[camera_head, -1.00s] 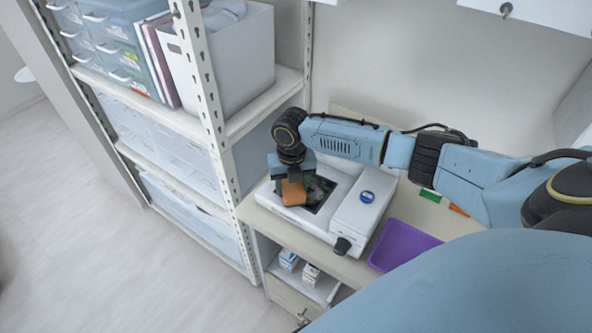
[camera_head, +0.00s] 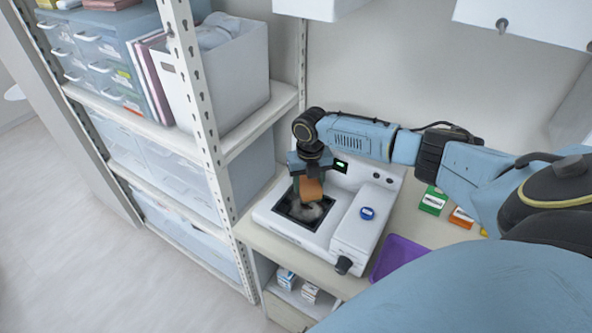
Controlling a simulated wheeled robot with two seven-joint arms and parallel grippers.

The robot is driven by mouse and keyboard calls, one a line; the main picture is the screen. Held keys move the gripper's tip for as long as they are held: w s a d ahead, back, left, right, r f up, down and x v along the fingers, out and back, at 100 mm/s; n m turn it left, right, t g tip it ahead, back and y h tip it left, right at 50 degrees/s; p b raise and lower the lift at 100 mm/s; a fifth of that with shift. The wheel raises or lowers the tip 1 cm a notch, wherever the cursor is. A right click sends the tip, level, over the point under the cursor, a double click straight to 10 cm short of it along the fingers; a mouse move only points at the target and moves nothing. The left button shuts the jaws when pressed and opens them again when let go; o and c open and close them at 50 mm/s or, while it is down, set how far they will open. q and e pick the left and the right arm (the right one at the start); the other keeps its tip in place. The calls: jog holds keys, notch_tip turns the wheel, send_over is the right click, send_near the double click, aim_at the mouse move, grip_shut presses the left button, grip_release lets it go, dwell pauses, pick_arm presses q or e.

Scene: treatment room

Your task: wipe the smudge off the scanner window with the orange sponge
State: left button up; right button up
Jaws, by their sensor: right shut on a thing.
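The scanner is a white machine (camera_head: 342,232) on the counter, with a dark square window (camera_head: 296,217) in its left part. A pale grey smudge (camera_head: 309,211) lies on the window. My right gripper (camera_head: 309,177) is shut on the orange sponge (camera_head: 311,191), over the back part of the window. The sponge's lower edge is at or just above the smudge; I cannot tell whether it touches. The gripper and sponge hide the back of the window. My left gripper is not in view.
A metal shelf post (camera_head: 206,135) stands close on the left.

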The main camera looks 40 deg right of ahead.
notch_tip(320, 180, up, 3)
jog(key=shift+f+p, duration=0.2)
jog(key=shift+p, duration=0.25)
jog(key=shift+s+r+p, duration=0.1)
jog(key=shift+r+p, duration=0.65)
notch_tip(320, 180, up, 4)
jog(key=p, duration=0.4)
jog(key=shift+a, duration=0.1)
